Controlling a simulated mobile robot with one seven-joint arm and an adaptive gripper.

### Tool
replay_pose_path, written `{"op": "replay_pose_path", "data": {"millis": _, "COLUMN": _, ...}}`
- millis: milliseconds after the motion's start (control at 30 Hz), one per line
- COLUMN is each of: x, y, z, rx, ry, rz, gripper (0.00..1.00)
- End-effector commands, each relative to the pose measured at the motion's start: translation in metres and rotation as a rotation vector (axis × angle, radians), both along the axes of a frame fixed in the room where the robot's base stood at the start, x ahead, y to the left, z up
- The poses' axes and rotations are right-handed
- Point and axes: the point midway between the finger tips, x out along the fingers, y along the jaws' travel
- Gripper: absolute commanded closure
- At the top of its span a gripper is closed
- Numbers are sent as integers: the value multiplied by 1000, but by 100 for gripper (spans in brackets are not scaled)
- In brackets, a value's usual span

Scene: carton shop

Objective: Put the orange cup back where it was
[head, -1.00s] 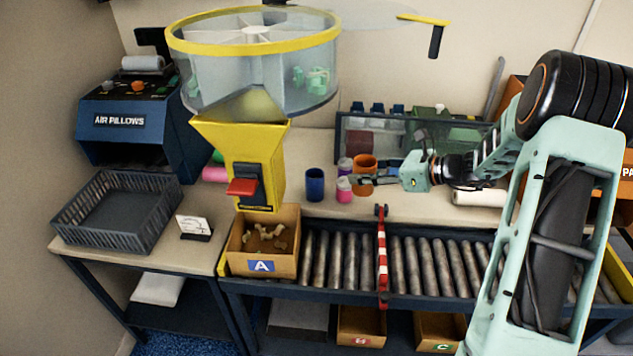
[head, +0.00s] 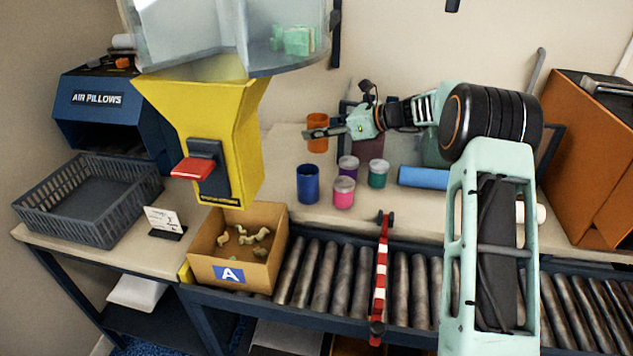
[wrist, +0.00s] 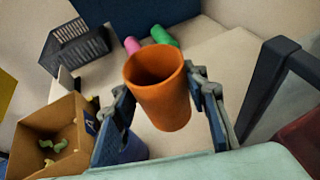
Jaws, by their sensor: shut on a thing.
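The orange cup (head: 317,146) is upright between the fingers of my gripper (head: 318,134) in the head view, toward the back of the bench. In the wrist view the cup (wrist: 160,95) fills the space between the two fingers of my gripper (wrist: 168,108), and its open rim faces the camera. The gripper is shut on it. The cup appears raised above the bench top (head: 280,200); its exact height I cannot tell.
Carton A (head: 270,265) sits below the yellow hopper (head: 225,130). A blue roll (head: 423,177) lies right. Rollers (head: 405,275) run along the front.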

Motion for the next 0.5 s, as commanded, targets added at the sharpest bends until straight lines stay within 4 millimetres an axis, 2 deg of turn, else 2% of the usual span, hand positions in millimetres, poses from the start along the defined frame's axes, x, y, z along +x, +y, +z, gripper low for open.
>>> {"op": "replay_pose_path", "data": {"millis": 167, "x": 3, "y": 6, "z": -8, "rx": 2, "ry": 2, "rz": 2, "gripper": 83}}
{"op": "replay_pose_path", "data": {"millis": 400, "x": 3, "y": 6, "z": -46, "rx": 3, "ry": 3, "rz": 2, "gripper": 83}}
{"op": "replay_pose_path", "data": {"millis": 500, "x": 3, "y": 5, "z": -55, "rx": 2, "ry": 0, "rz": 3, "gripper": 83}}
